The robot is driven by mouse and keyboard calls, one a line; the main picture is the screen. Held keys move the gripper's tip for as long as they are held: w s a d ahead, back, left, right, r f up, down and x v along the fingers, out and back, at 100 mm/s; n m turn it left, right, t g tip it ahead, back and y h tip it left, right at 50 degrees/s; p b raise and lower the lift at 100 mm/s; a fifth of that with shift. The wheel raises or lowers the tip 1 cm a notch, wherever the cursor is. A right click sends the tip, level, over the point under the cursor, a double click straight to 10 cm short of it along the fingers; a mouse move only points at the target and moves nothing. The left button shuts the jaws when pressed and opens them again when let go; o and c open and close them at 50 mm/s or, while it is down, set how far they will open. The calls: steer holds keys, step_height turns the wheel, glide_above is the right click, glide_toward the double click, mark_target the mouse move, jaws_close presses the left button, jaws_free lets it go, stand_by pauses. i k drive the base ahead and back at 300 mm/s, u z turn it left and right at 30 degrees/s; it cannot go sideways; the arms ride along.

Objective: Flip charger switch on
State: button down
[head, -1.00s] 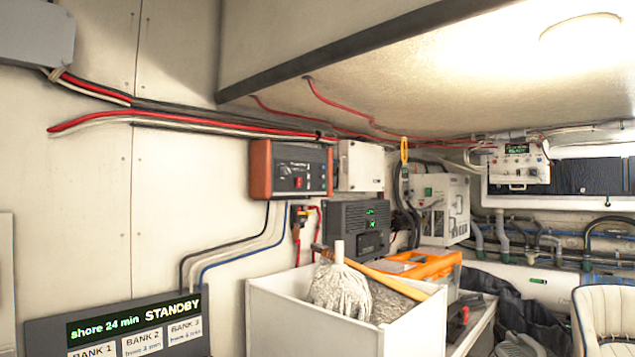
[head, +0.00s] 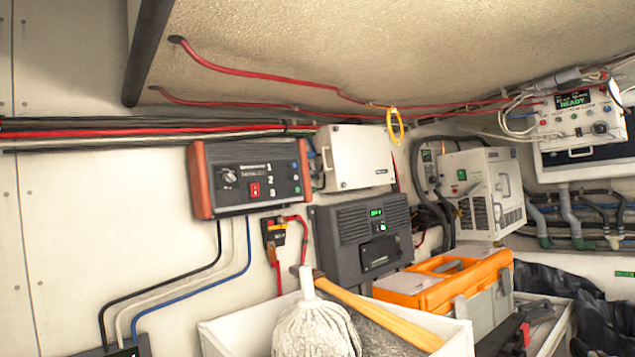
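A dark box with orange ends (head: 205,180) is fixed to the wall at centre left and looks like the charger. Its face carries a round knob, the figures 1, 2 and 3, small lights, and a red rocker switch (head: 254,190). Which way the rocker is tipped is too small to tell. Black, white and blue cables leave its underside. My gripper is not in view.
A white bin (head: 250,330) with a mop (head: 315,325) and a wooden handle stands below. An orange toolbox (head: 440,282), a dark grey unit (head: 350,225) and a white box (head: 355,158) are to the right. The wall left of the charger is clear.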

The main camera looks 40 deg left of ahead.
mark_target(254, 188)
steer(key=u, duration=0.35)
steer(key=i, duration=1.2)
steer(key=u, duration=0.85)
steer(key=k, duration=0.85)
steer(key=u, duration=0.2)
steer(key=i, duration=0.9)
steer(key=z, duration=0.1)
